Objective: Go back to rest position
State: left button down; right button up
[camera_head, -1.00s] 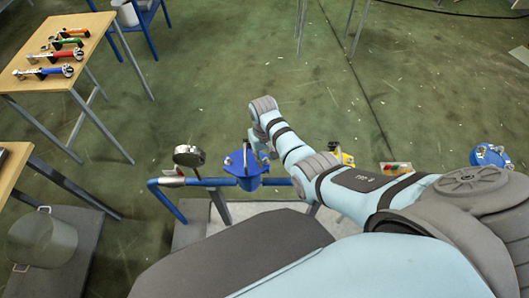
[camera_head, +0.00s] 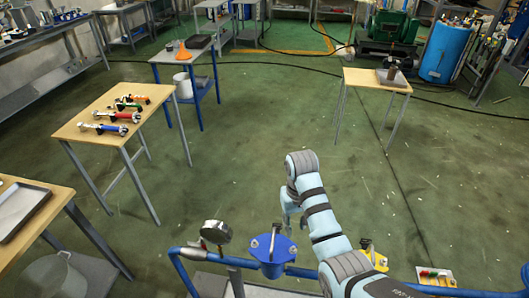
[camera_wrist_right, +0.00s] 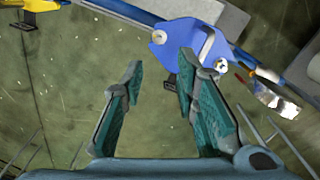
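My right arm reaches forward in the head view. Its gripper (camera_head: 293,215) hangs pointing down just beyond the blue valve-like fitting (camera_head: 272,250) on the blue pipe frame. My left gripper is in neither view.
A wooden table (camera_head: 100,108) with several coloured-handled tools stands left. Open green floor (camera_head: 240,160) lies ahead.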

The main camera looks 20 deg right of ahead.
jog(key=s+d+f+t, duration=0.15)
jog(key=s+f, duration=0.25)
jog(key=s, duration=0.4)
jog(key=s+d+f+t, duration=0.1)
jog(key=s+d+f, duration=0.15)
jog(key=s, duration=0.65)
jog(key=s+r+n+t, duration=0.2)
jog(key=s+r, duration=0.1)
jog(key=s, duration=0.5)
notch_tip(320, 180, down, 21)
jog(key=s+d+g, duration=0.1)
jog(key=s+g, duration=0.1)
jog(key=s+f+m, duration=0.1)
jog(key=s+f, duration=1)
jog(key=s, duration=0.2)
jog(key=shift+s+d+g+h, duration=0.2)
jog(key=shift+d+g+h, duration=0.15)
jog(key=shift+g, duration=0.1)
